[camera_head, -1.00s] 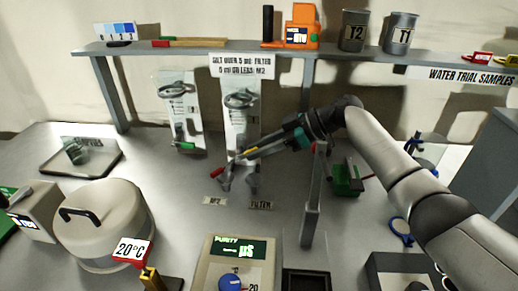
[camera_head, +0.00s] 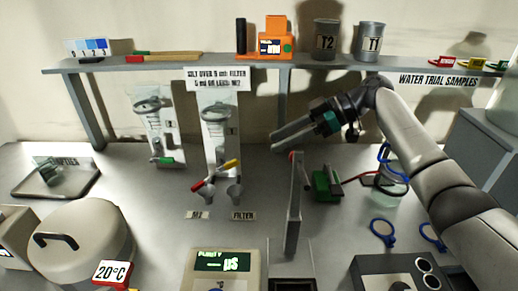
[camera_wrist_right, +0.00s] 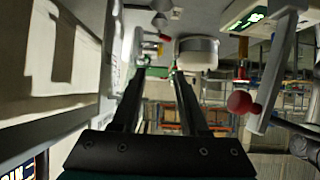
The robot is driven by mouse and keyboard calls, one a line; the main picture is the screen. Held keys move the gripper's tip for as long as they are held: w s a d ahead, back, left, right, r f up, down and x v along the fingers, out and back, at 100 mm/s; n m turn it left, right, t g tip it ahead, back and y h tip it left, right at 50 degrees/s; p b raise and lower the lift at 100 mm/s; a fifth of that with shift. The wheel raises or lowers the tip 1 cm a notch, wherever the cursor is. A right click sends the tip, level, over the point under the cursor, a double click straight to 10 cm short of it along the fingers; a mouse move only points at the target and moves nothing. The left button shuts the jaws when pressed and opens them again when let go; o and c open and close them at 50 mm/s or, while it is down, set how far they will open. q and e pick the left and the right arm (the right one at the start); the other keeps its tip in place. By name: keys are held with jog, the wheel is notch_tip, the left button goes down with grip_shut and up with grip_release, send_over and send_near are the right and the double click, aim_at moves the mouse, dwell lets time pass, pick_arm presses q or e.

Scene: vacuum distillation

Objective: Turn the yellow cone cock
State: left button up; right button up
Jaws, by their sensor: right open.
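The yellow cone cock handle (camera_head: 229,164) sits at the lower end of the right-hand glass column (camera_head: 220,130) in the head view, tilted up to the right. A red cock handle (camera_head: 197,186) is just below it to the left. My right gripper (camera_head: 274,141) is open and empty, up and right of the yellow handle, clear of it, fingers pointing left. In the right wrist view its two fingers (camera_wrist_right: 152,80) stand apart with nothing between them; coloured handles beyond are too small to tell apart surely. My left gripper is not in view.
A second glass column (camera_head: 158,130) with a green handle (camera_head: 166,160) stands to the left. A grey upright post (camera_head: 294,205) stands below my right gripper. A shelf (camera_head: 190,62) runs overhead. A round lidded vessel (camera_head: 85,240) is at the front left.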

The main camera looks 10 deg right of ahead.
jog(key=shift+v, duration=1.65)
